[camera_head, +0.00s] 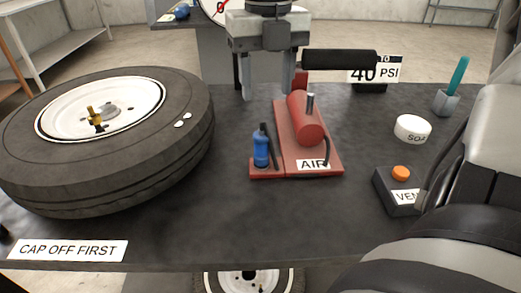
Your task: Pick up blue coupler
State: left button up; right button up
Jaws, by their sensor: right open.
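The blue coupler (261,150) is a small blue cylinder with a black top. It stands upright at the left front of the red air unit (338,165), which bears an AIR label. A dark strip or hose runs close beside its right side. My right gripper (274,92) hangs at the top centre with its fingers pointing down, open and apart from the coupler. It is behind the coupler and slightly to its right in the picture. No object shows between its fingers. My left gripper is out of view.
A tyre on a white rim (185,165) lies at left. A VENT box with orange button (401,173), white round container (412,127) and pen cup (446,102) stand at right. A CAP OFF FIRST label (68,250) lies at the front edge. The table's front middle is clear.

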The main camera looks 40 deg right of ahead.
aim_at(262, 130)
notch_tip(262, 130, down, 6)
jog(key=f, duration=0.4)
jog(key=shift+w+a+f, duration=0.2)
jog(key=shift+a, duration=0.2)
jog(key=shift+f, duration=0.35)
grip_shut()
jog(key=shift+r, duration=0.1)
